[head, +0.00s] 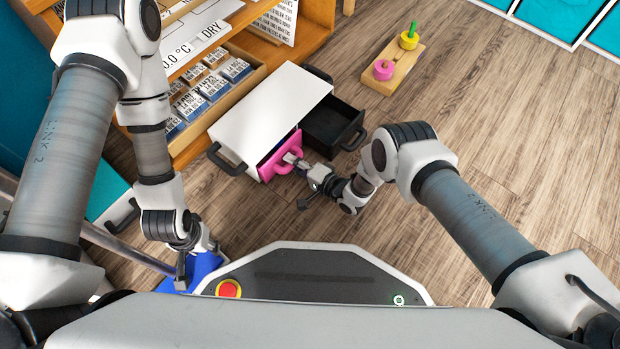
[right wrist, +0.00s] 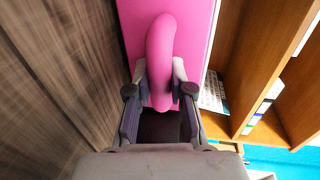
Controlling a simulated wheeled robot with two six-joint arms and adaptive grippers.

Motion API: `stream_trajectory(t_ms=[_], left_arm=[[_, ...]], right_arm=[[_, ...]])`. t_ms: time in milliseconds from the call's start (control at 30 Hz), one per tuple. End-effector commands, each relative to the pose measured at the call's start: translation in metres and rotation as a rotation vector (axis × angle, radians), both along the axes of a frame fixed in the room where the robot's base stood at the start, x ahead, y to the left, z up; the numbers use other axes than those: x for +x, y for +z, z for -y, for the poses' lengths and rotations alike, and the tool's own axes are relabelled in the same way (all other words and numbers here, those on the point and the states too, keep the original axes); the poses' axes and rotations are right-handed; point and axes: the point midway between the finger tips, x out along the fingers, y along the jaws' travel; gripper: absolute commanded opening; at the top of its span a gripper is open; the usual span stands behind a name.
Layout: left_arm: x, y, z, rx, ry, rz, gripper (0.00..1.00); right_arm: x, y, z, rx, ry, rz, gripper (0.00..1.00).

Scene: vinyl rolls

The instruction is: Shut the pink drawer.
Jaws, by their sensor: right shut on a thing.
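The pink drawer (head: 279,158) is in the low white cabinet (head: 268,105) and stands out a little from the cabinet front in the head view. Its pink front fills the top middle of the right wrist view (right wrist: 195,35). My right gripper (head: 298,163) is shut on the drawer's curved pink handle (right wrist: 160,60), with a finger on each side of it. My left gripper (head: 190,260) hangs low at the left, by a blue thing near my base, and its fingers are too unclear to read.
A black drawer (head: 333,125) beside the pink one is pulled out. A wooden shelf (head: 225,110) with several boxes stands behind and left of the cabinet. A wooden peg board (head: 394,67) with pink and yellow rings lies on the floor. The floor (head: 490,130) at right is clear.

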Motion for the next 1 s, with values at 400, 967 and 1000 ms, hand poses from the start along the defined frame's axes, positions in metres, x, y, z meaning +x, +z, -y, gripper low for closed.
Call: stream_trajectory(t_ms=[400,967,1000], left_arm=[[0.003,-0.008,0.0,0.002,-0.004,0.009,0.4],[0.003,-0.008,0.0,0.001,-0.004,0.008,0.4],[0.003,-0.008,0.0,0.001,-0.004,0.008,0.4]], right_arm=[[0.007,0.0,-0.01,-0.002,-0.001,-0.004,0.47],[-0.019,0.008,0.028,-0.005,-0.004,-0.007,0.47],[-0.025,0.011,0.037,-0.004,-0.005,-0.006,0.47]])
